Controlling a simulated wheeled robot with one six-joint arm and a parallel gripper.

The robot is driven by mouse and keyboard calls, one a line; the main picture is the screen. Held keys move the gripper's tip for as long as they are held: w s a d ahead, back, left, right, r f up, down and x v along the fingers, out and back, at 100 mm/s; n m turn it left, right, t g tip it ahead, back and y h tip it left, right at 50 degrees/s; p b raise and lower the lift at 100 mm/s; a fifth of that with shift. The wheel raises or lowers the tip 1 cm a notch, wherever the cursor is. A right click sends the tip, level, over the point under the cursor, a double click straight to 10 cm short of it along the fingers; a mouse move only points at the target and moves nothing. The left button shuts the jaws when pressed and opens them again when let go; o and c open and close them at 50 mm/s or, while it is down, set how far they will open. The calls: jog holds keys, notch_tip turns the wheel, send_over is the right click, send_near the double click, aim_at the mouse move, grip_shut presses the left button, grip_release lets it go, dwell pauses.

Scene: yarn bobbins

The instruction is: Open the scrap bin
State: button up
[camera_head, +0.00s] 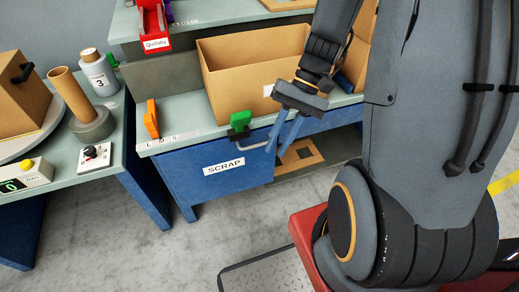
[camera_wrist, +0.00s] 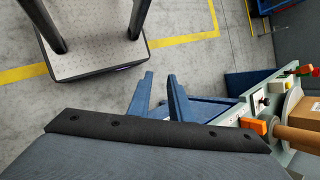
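The scrap bin (camera_head: 185,178) has a blue front with a white SCRAP label and sits under the bench top. Its front looks closed, flush with the bench. A thin grey bar handle (camera_head: 254,147) shows at its upper right, beside a green piece on a black base (camera_head: 240,122). My gripper (camera_head: 276,148) points downward just right of the handle and overlaps its end in the head view; I cannot tell whether they touch. In the wrist view my gripper (camera_wrist: 160,76) has its two blue fingers apart with nothing between them. The handle is not visible there.
An open cardboard box (camera_head: 230,82) stands on the bench above the bin, with an orange piece (camera_head: 151,118) on its left. A side table (camera_head: 118,130) with a cardboard tube and bottle stands left. The floor (camera_head: 190,245) before the bin is clear.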

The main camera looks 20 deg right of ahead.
jog(key=w+d+f+m+t+y+b, duration=0.25)
jog(key=w+f+y+b, duration=0.3)
jog(key=f, duration=0.35)
jog(key=m+t+y+b, duration=0.3)
jog(key=m+t, duration=0.1)
jog(key=t, duration=0.2)
send_near(261, 143)
jog(key=f+x, duration=0.1)
jog(key=x, duration=0.2)
jog(key=shift+n, duration=0.25)
jog(key=x, duration=0.7)
jog(key=shift+r, duration=0.15)
grip_shut()
